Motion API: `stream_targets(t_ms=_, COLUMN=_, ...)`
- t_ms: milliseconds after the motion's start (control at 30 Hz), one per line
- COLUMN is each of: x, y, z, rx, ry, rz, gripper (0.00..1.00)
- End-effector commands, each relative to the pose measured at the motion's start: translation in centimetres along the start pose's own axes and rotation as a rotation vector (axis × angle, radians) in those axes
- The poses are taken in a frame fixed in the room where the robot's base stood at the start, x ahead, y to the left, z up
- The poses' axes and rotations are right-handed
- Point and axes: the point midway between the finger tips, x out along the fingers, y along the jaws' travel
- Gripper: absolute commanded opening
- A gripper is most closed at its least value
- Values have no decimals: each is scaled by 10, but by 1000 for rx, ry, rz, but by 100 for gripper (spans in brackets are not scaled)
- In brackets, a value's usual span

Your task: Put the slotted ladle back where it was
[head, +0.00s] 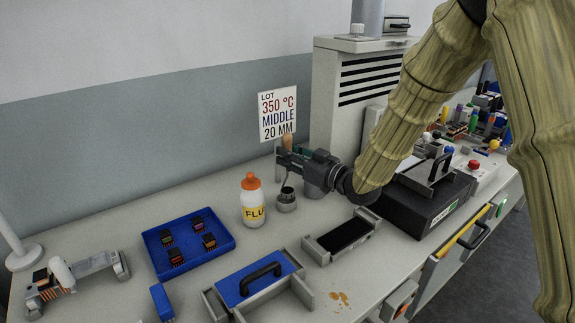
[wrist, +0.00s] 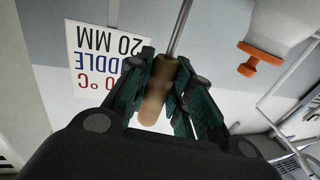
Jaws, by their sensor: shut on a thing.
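My gripper (head: 284,158) is shut on the wooden handle (head: 287,141) of the slotted ladle, in front of the wall near the paper sign. In the wrist view the green-padded fingers (wrist: 165,95) hold the tan handle (wrist: 157,92), and the metal shaft (wrist: 180,28) extends away; the ladle's bowl is out of frame there.
A white bottle with an orange cap (head: 254,205) stands just left of the pot. A blue tray (head: 155,252) with several small connectors lies further left. A grey fixture (head: 343,241) and a black box (head: 430,205) stand to the right.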

Motion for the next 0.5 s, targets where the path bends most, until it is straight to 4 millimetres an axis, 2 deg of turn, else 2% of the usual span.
stream_targets(t_ms=133, x=8, y=3, z=1, rx=-1, ry=0, rz=-1, gripper=0)
stream_targets(t_ms=400, x=8, y=4, z=33, rx=1, ry=-1, rz=0, gripper=0)
stream_targets(t_ms=500, x=8, y=4, z=36, rx=0, ry=0, rz=0, gripper=0)
